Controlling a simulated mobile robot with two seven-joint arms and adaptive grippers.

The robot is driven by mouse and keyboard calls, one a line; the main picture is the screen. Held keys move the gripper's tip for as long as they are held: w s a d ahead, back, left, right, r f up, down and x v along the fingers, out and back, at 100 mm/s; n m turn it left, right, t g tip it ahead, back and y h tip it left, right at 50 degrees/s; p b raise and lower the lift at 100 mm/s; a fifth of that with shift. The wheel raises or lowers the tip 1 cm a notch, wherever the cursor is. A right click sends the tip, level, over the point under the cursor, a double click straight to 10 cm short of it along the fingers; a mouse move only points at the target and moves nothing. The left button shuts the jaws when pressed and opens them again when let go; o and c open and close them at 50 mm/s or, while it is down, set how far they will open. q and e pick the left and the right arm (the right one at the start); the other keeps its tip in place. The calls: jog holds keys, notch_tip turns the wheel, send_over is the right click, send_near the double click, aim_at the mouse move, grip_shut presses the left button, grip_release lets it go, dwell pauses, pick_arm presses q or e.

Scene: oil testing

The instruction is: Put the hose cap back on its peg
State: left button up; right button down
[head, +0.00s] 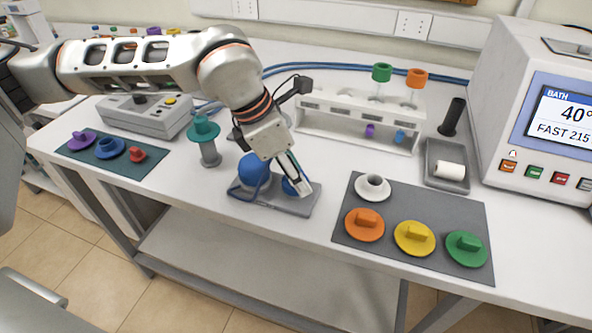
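My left gripper (298,187) points down over the right half of a grey base plate (272,208). A small blue round piece (288,187), perhaps the hose cap, is at its fingertips, low over the plate and partly hidden by the fingers. I cannot tell if the fingers are closed on it or if it touches the plate. A larger blue dome (253,171) stands on the plate's left half, with a thin loop at its front. No bare peg shows clearly there. My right gripper is not in view.
A teal-topped grey post (207,140) stands left of the plate. A dark mat (410,270) with coloured lids lies to the right. A white rack (350,122) is behind, and a teal mat (112,165) with coloured pieces lies left. A bath machine (540,110) stands at right.

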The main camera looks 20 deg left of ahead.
pick_arm(q)
jog(key=shift+f, duration=0.1)
jog(key=o, duration=0.8)
jog(key=shift+a+r, duration=0.1)
jog(key=shift+r, duration=0.4)
jog(key=shift+p+v, duration=1.05)
jog(key=shift+v, duration=0.5)
jog(key=p+v, duration=0.3)
jog(key=v, duration=0.4)
jog(key=shift+s, duration=0.15)
